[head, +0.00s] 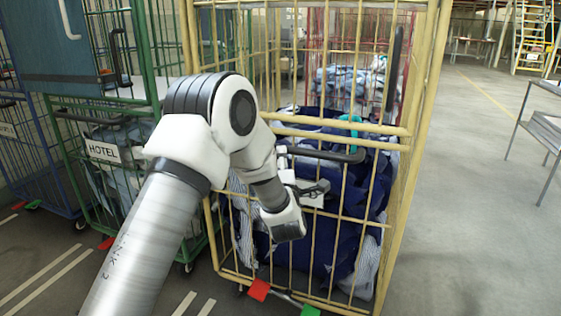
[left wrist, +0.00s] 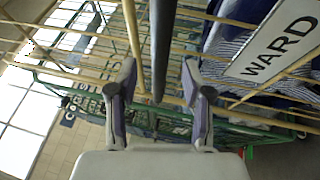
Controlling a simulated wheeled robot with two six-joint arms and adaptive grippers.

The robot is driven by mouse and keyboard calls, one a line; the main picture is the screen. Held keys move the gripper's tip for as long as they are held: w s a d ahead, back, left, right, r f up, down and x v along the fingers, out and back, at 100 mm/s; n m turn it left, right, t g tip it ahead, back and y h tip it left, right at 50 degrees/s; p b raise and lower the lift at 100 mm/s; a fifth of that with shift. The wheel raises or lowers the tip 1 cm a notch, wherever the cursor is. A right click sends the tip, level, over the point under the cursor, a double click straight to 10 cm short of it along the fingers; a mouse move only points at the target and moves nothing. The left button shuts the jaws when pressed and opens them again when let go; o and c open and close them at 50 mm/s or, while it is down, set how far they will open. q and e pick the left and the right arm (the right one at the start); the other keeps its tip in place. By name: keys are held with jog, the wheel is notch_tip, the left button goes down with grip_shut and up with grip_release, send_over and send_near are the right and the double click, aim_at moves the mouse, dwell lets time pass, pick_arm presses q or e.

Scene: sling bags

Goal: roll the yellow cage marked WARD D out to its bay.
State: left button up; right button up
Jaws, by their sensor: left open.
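The yellow cage (head: 422,90) stands in front of me, loaded with dark blue and striped bags (head: 350,225). A dark push handle (head: 325,154) crosses its near side. My left gripper (head: 318,187) is at this near side, close to the handle. In the left wrist view the open fingers (left wrist: 157,82) point at the dark handle (left wrist: 163,45), whose end lies at or between the fingertips; contact cannot be told. A white sign (left wrist: 278,42) reading WARD shows there; its last letter is cut off. A red pedal (head: 258,290) and a green pedal (head: 309,311) are at the cage's foot.
A green cage (head: 150,60) marked HOTEL stands close on the left, with a blue cage (head: 40,150) beyond it. A red cage (head: 318,50) is behind the yellow one. Open floor (head: 465,200) lies to the right, with a grey table (head: 545,125) at the edge.

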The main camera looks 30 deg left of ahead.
pick_arm(q)
jog(key=x, duration=0.6)
jog(key=shift+a, duration=0.15)
grip_shut()
jog(key=shift+f, duration=0.2)
